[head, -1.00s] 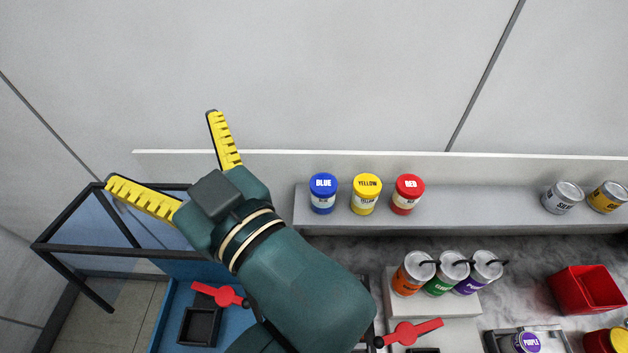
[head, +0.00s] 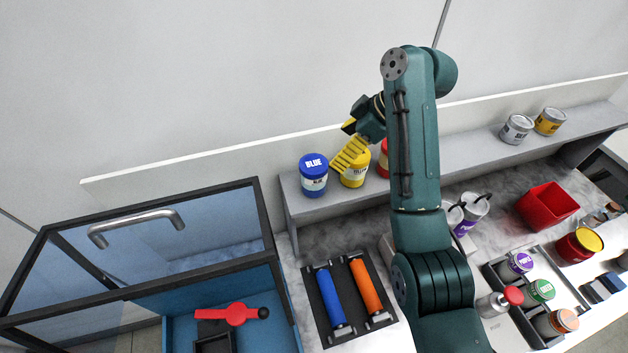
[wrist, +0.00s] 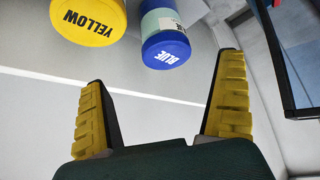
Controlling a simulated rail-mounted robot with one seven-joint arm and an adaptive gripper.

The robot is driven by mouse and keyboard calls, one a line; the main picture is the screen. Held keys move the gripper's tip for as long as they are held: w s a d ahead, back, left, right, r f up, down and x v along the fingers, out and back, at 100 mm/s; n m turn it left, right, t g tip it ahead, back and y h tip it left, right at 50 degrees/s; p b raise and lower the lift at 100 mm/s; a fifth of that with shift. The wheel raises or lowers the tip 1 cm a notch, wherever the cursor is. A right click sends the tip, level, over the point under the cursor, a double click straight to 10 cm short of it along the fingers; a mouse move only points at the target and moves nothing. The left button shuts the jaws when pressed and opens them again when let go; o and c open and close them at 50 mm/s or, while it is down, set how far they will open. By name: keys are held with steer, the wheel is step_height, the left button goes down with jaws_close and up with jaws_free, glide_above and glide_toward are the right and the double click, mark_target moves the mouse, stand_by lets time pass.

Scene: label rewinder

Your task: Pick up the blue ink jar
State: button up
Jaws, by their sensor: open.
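The blue ink jar (head: 313,176) stands upright on the grey shelf (head: 460,153), at its left end, with a blue lid marked BLUE. In the wrist view the blue jar (wrist: 166,38) shows at the top, beyond the fingertips and between their lines. My gripper (head: 350,142) is open and empty, in front of the yellow jar (head: 354,174) in the head view, to the right of the blue jar. In the wrist view my gripper (wrist: 160,85) has both yellow fingers spread with nothing between them. The yellow jar also shows in the wrist view (wrist: 88,20).
The red jar (head: 383,160) is partly hidden behind my arm. Two cans (head: 517,129) stand farther right on the shelf. A glass-sided blue enclosure (head: 150,250) is at the left. A tray with blue and orange rollers (head: 348,292) lies below the shelf. A wall runs behind the shelf.

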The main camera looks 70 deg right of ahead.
mark_target(322, 164)
steer(key=b+x, duration=0.2)
steer(key=x, duration=0.6)
steer(key=p+x, duration=0.1)
steer(key=x, duration=0.3)
steer(key=shift+s+a+f+p, duration=0.15)
steer(key=shift+a+f+p, duration=0.15)
steer(key=shift+p, duration=0.1)
steer(key=c, duration=1.2)
steer(key=shift+r, duration=0.1)
